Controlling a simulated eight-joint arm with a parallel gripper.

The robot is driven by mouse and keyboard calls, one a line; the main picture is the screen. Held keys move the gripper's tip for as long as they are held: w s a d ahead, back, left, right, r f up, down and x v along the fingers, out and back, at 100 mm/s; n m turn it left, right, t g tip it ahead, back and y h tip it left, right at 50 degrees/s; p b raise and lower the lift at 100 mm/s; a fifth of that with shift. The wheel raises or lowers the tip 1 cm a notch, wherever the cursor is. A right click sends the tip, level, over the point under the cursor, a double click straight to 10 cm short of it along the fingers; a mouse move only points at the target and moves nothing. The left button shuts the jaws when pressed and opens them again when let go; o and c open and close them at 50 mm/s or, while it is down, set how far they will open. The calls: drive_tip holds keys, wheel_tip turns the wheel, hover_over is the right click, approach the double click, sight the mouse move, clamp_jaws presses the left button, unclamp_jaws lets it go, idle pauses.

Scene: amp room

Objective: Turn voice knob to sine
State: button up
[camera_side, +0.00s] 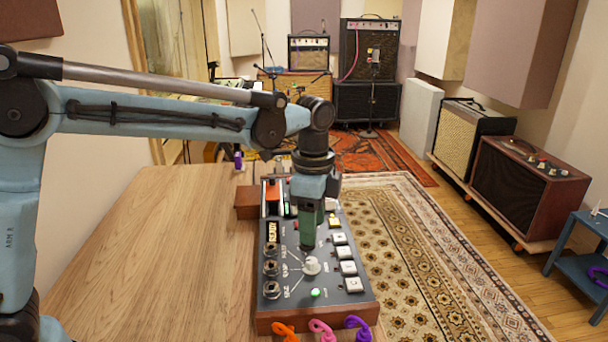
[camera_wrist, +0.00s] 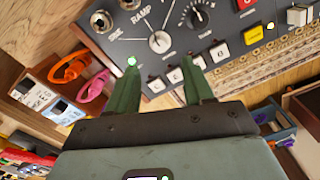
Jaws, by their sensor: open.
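The voice knob (camera_side: 312,265) is a small white knob on the dark sloped panel of a wood-sided box (camera_side: 338,300). Lines fan out from it toward printed labels, among them SINE and RAMP. The knob also shows in the wrist view (camera_wrist: 158,42), with SINE to its left and RAMP above it. Which label it points at is too small to tell. My gripper (camera_side: 307,244) points down just behind the knob in the side view. In the wrist view its two green fingers (camera_wrist: 159,84) are apart and empty, with the knob beyond the gap between their tips.
White square buttons (camera_side: 348,268) line the panel's right side, and jack sockets (camera_side: 271,268) its left. A green light (camera_side: 315,292) glows near the knob. A second dial (camera_wrist: 197,15) is close by. Orange, pink and purple coiled cables (camera_side: 321,330) lie at the front edge. The wooden table (camera_side: 150,250) is clear at left.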

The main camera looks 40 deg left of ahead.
sight(311, 260)
wheel_tip(311, 260, down, 8)
drive_tip(key=shift+f, duration=0.1)
idle(0.4)
clamp_jaws()
